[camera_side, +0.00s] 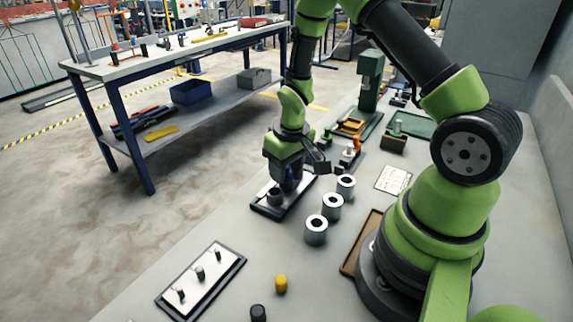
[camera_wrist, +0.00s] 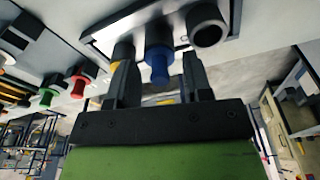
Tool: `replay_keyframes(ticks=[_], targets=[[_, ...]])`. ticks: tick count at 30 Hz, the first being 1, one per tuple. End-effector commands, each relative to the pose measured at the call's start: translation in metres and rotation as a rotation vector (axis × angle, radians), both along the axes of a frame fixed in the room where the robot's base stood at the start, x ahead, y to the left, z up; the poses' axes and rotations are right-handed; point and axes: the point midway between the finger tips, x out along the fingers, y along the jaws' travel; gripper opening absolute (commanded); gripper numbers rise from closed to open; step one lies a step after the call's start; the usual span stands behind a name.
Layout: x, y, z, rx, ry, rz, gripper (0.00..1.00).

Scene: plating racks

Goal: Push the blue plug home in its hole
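The blue plug (camera_wrist: 158,65) shows in the wrist view, sticking out of the middle dark round socket (camera_wrist: 158,27) on the pale rack plate (camera_wrist: 105,32). How deep it sits I cannot tell. My gripper (camera_wrist: 157,68) has one finger on each side of the plug, with visible gaps, so it looks open. In the side view my gripper (camera_side: 289,178) is low over the dark-edged rack (camera_side: 262,208), beside a grey-black socket (camera_side: 274,197). The blue plug is not clearly visible there, hidden by the gripper.
Pale rings with dark holes (camera_side: 332,206) stand in a row just right of the rack. A yellow plug (camera_side: 281,284), a black plug (camera_side: 258,313) and a second rack with pegs (camera_side: 214,276) are nearer the camera. Bench between them is clear.

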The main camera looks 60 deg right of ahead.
Motion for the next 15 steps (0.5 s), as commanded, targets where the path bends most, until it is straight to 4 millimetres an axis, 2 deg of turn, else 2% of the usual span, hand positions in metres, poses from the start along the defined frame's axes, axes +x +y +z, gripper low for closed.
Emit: replay_keyframes(ticks=[9,15], targets=[[0.0,0.0,0.002,0.0,-0.001,0.0,0.47],[-0.002,0.001,0.026,-0.001,-0.005,0.0,0.47]])
